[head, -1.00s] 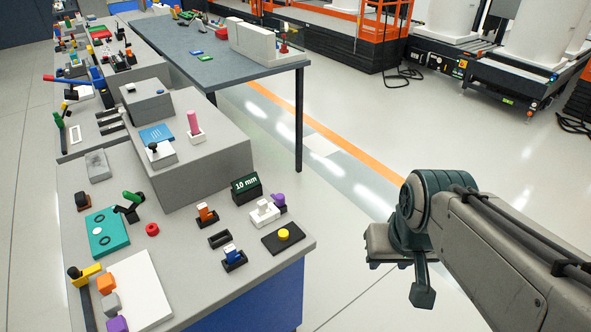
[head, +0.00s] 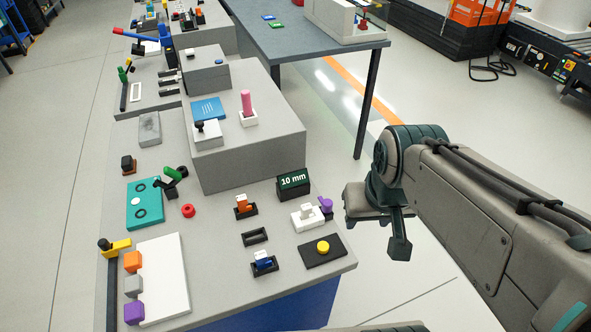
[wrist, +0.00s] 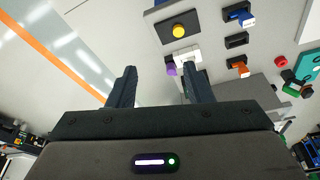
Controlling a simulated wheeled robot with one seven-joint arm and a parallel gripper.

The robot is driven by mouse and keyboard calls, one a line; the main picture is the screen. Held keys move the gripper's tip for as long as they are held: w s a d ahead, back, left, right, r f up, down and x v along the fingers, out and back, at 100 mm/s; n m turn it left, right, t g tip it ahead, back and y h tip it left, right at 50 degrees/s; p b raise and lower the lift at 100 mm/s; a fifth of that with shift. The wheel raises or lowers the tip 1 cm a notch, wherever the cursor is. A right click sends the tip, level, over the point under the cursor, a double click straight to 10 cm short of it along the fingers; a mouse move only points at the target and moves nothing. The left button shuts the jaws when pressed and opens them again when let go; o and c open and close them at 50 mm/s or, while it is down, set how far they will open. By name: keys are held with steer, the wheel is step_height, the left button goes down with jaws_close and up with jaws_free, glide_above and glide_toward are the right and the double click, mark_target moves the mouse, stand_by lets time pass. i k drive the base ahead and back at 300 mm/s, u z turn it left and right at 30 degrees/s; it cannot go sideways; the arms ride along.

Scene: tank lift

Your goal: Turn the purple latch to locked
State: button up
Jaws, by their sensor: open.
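The purple latch (head: 326,204) is a small knob-like piece at the right side of a white block (head: 307,217), near the right edge of the bench. In the wrist view the purple latch (wrist: 171,69) shows just beyond and between my fingertips, beside the white block (wrist: 186,56). My gripper (wrist: 160,72) is open, with nothing between its two dark fingers. It appears to be above and short of the latch, not touching it. Whether the latch is locked cannot be told.
A black plate with a yellow button (head: 323,246) lies in front of the white block. A dark green "10 mm" block (head: 293,184) stands behind it. Orange (head: 243,204) and blue (head: 263,260) pieces sit in black holders to the left.

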mark_target(327, 204)
steer(key=z, duration=0.5)
steer(key=k, duration=1.2)
steer(key=z, duration=1)
steer(key=i, duration=1.6)
steer(key=u, duration=1.15)
steer(key=i, duration=0.4)
steer(key=u, duration=0.5)
